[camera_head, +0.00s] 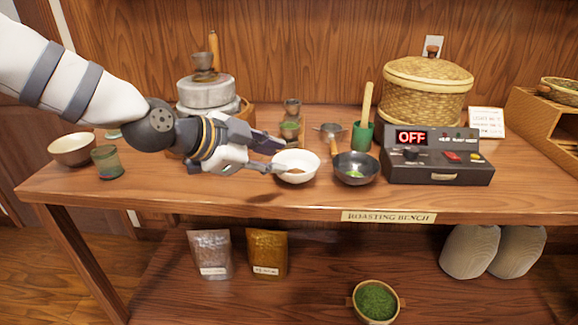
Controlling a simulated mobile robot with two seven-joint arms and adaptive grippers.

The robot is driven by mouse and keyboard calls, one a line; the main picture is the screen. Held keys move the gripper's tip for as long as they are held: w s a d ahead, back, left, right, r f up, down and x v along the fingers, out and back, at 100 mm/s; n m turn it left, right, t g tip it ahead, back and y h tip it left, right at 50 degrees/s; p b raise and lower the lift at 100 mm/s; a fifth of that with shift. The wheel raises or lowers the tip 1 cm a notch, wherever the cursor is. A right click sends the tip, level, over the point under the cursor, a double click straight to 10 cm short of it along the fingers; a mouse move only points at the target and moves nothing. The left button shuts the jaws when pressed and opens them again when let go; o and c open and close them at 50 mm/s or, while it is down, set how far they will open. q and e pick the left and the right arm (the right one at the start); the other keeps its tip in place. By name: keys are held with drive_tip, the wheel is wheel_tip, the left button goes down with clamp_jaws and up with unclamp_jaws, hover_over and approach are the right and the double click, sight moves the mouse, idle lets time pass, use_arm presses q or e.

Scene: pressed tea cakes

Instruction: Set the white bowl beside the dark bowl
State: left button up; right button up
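My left gripper (279,157) is at the white bowl's left side. Its two fingers are spread apart, one toward the back and one over the left rim. Whether they touch the bowl is unclear. My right gripper is out of view.
A black control box (438,168) reading OFF stands right of the dark bowl. A green cup (363,136), a strainer (330,130) and small stacked cups (290,129) stand behind the bowls. A beige bowl (73,150) and green glass (107,162) are at left.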

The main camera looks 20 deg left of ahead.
use_arm(q)
drive_tip(key=s+f+n+g+y, duration=0.1)
drive_tip(key=s+f+n+g, duration=0.15)
drive_tip(key=s+f, duration=0.5)
drive_tip(key=s+f+n+g+y, duration=0.1)
drive_tip(key=s+f+n+g, duration=0.2)
drive_tip(key=f, duration=0.8)
drive_tip(key=s+f+n+g+y, duration=0.1)
drive_tip(key=s+f+n+g, duration=0.1)
drive_tip(key=s+f, duration=0.3)
drive_tip(key=s+a+f+n+g+y, duration=0.1)
drive_tip(key=s+f, duration=0.4)
drive_tip(key=s, duration=0.8)
drive_tip(key=s+a+f+n+g+y, duration=0.1)
drive_tip(key=s+f+n+g, duration=0.2)
drive_tip(key=s, duration=0.7)
drive_tip(key=shift+f+n+y, duration=0.3)
drive_tip(key=shift+f+n, duration=0.6)
drive_tip(key=shift+n, duration=0.15)
